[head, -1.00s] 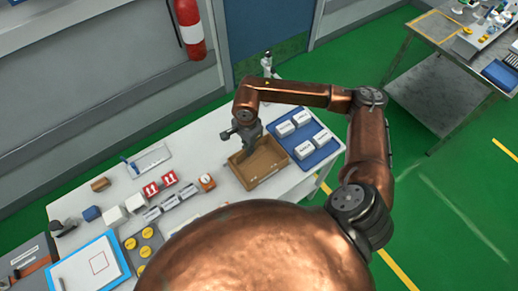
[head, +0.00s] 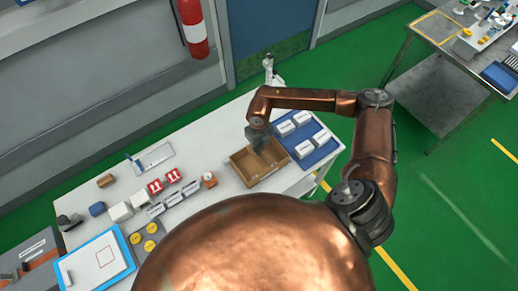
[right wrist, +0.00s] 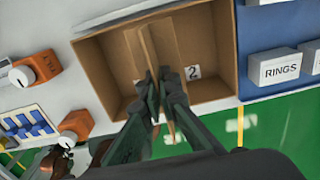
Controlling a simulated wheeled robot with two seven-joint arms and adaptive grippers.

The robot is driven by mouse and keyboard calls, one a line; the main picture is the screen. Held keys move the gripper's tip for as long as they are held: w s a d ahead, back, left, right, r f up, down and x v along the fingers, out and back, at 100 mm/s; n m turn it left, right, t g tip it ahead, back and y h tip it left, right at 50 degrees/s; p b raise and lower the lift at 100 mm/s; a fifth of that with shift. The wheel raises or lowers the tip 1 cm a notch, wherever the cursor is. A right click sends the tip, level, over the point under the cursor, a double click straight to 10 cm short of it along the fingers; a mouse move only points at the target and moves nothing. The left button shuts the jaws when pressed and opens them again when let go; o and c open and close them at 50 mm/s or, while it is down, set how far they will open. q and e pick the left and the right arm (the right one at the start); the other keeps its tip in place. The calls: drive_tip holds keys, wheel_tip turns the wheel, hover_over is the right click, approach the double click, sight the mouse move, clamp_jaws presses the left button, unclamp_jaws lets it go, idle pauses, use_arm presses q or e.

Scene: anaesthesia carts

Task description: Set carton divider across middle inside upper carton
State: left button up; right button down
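The open brown carton (head: 241,172) stands on the white table, and its interior shows in the right wrist view (right wrist: 212,90). My right gripper (head: 257,146) points down over the carton's middle. In the right wrist view its two dark fingers (right wrist: 162,80) are closed on the thin brown carton divider (right wrist: 147,42). The divider stands on edge and runs between the far and near sides, roughly mid-carton. Its lower edge is hidden, so I cannot tell whether it rests on the floor. My left gripper is out of view.
A blue tray (head: 318,156) with white boxes lies close right of the carton. The table's front edge is close to the carton.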

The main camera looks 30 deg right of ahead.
sight(259, 159)
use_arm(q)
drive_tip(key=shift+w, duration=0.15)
use_arm(e)
drive_tip(key=shift+f, duration=0.1)
use_arm(q)
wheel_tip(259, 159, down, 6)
drive_tip(key=b, duration=0.6)
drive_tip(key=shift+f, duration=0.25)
use_arm(e)
drive_tip(key=shift+f, duration=4.15)
use_arm(q)
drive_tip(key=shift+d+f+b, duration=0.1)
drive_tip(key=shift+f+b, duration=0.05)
drive_tip(key=shift+b, duration=0.2)
use_arm(e)
drive_tip(key=shift+f, duration=0.25)
drive_tip(key=c, duration=2.1)
unclamp_jaws()
drive_tip(key=shift+r, duration=0.2)
wheel_tip(259, 159, up, 12)
drive_tip(key=shift+f, duration=0.15)
